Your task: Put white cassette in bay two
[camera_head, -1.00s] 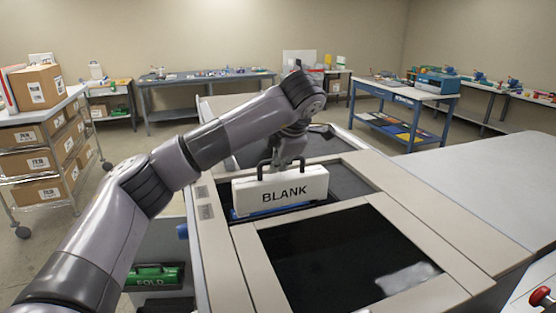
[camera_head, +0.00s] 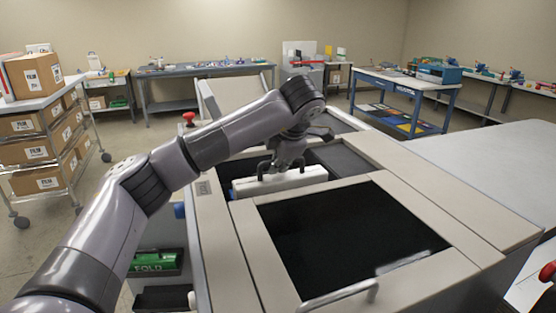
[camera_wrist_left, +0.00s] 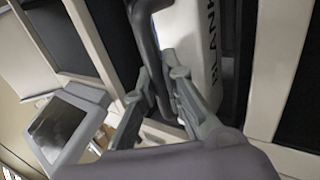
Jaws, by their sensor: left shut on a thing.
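The white cassette (camera_head: 280,183), marked BLANK, sits low in the middle opening of the machine (camera_head: 235,245). Only its upper part shows in the head view; its lower part is hidden below the rim. My left gripper (camera_head: 287,162) is above it, shut on its dark handle. In the left wrist view the fingers (camera_wrist_left: 170,90) close around the handle beside the white body (camera_wrist_left: 200,35) with its lettering. I cannot read a bay number in these frames.
A dark panel (camera_head: 345,235) lies in front of the cassette. A green cassette marked FOLD (camera_head: 155,262) rests in a side slot at the left. A metal handle (camera_head: 340,294) is at the front edge. A cart with boxes (camera_head: 45,145) stands at the far left.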

